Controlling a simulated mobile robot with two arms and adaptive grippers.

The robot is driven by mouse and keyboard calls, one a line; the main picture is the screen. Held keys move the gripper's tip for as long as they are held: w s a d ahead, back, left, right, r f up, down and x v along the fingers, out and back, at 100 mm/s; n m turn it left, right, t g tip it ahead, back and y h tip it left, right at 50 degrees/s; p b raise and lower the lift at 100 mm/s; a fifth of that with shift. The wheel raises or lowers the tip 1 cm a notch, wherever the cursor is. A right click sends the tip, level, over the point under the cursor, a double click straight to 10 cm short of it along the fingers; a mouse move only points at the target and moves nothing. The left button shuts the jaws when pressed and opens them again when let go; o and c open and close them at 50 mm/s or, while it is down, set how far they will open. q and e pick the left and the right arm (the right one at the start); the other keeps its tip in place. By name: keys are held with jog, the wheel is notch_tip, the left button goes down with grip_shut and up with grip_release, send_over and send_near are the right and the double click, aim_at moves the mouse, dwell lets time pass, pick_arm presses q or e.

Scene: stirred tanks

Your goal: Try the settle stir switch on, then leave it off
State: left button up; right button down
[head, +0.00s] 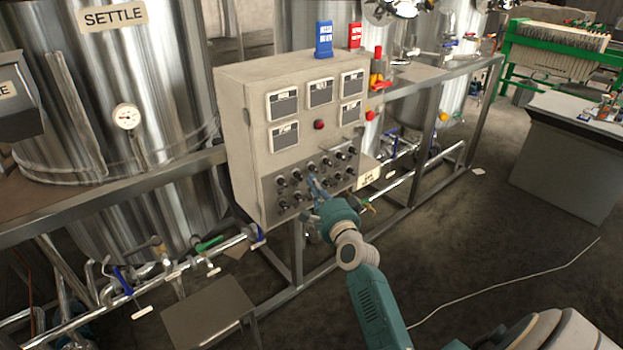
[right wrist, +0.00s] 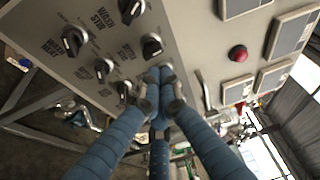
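A grey control cabinet (head: 237,134) carries rows of black rotary knobs on its lower front. In the right wrist view some knob labels read WASH STIR (right wrist: 103,20) and WASH HEAT (right wrist: 82,48). I cannot pick out the settle stir switch; its label is not readable here. My right gripper (head: 315,187) reaches the knob panel from the front. In the right wrist view its blue fingers (right wrist: 160,80) come together at the tips, close to the panel beside a black knob (right wrist: 152,46). Whether a knob lies between the tips is hidden. My left gripper is out of view.
Above the knobs are square meters (head: 283,104) and a red button (head: 319,124). Pipes with valves run low along the frame (head: 290,250). The floor (head: 480,240) to the right is mostly open, with a white cable.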

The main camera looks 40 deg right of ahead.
jog(key=shift+x, duration=0.95)
jog(key=shift+w, duration=0.25)
jog(key=shift+a+m+p, duration=0.1)
jog(key=shift+m+p, duration=0.2)
jog(key=shift+p, duration=0.2)
pick_arm(q)
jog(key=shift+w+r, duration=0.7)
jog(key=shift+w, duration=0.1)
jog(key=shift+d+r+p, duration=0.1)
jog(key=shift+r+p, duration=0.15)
jog(key=shift+p, duration=0.1)
pick_arm(e)
jog(key=shift+a, duration=0.15)
